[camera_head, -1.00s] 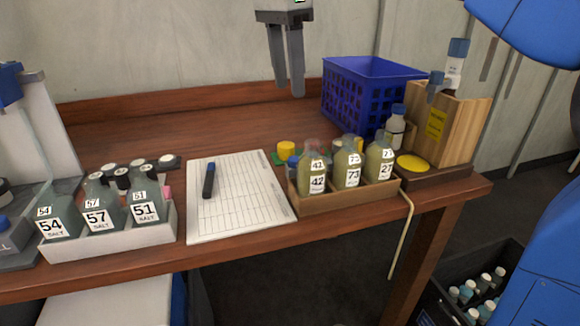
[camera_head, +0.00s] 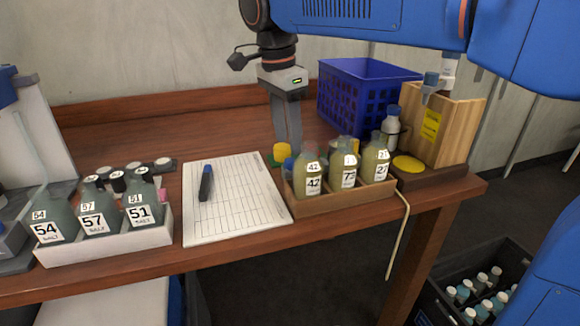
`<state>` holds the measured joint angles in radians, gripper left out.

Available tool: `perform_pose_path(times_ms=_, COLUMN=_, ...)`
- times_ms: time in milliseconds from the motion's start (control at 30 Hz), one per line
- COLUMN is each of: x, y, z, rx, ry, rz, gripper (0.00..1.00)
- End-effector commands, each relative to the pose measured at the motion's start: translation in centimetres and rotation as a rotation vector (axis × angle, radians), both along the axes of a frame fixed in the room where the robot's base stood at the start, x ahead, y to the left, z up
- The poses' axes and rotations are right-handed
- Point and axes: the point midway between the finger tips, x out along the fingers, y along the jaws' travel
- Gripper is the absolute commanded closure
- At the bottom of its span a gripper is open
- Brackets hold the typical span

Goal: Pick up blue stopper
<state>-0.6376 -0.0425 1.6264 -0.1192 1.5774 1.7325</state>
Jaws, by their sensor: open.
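A small blue stopper (camera_head: 290,164) shows at the left end of the wooden tray (camera_head: 345,199), partly hidden behind the bottle labelled 42 (camera_head: 309,179). My gripper (camera_head: 288,148) points down with its two fingers apart and empty. In the picture its fingertips are just above the blue stopper, next to a yellow stopper (camera_head: 281,152). I cannot tell whether the fingertips touch either one, or their exact depth.
Bottles 73 (camera_head: 343,168) and 27 (camera_head: 375,163) stand in the same tray. A blue crate (camera_head: 345,103) and wooden box (camera_head: 455,135) are behind and right. A clipboard sheet (camera_head: 232,205) with a marker (camera_head: 206,183) lies left, beside a white bottle rack (camera_head: 110,243).

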Motion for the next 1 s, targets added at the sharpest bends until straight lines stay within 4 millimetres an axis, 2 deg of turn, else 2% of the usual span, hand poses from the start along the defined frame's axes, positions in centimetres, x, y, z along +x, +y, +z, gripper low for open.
perform_pose_path(times_ms=400, x=0.4, y=-0.4, z=-4.6, rx=-0.001, ry=0.002, rz=0.000, gripper=0.56)
perform_pose_path(times_ms=733, x=0.4, y=-0.4, z=-5.2, rx=0.000, ry=-0.001, rz=0.000, gripper=0.56)
perform_pose_path(times_ms=900, x=0.4, y=-0.4, z=-5.1, rx=0.000, ry=-0.001, rz=0.000, gripper=0.97)
perform_pose_path(times_ms=933, x=0.4, y=-0.4, z=-5.1, rx=0.000, ry=-0.001, rz=0.000, gripper=1.00)
perform_pose_path(times_ms=1000, x=0.4, y=-0.4, z=-5.1, rx=0.000, ry=-0.001, rz=0.000, gripper=1.00)
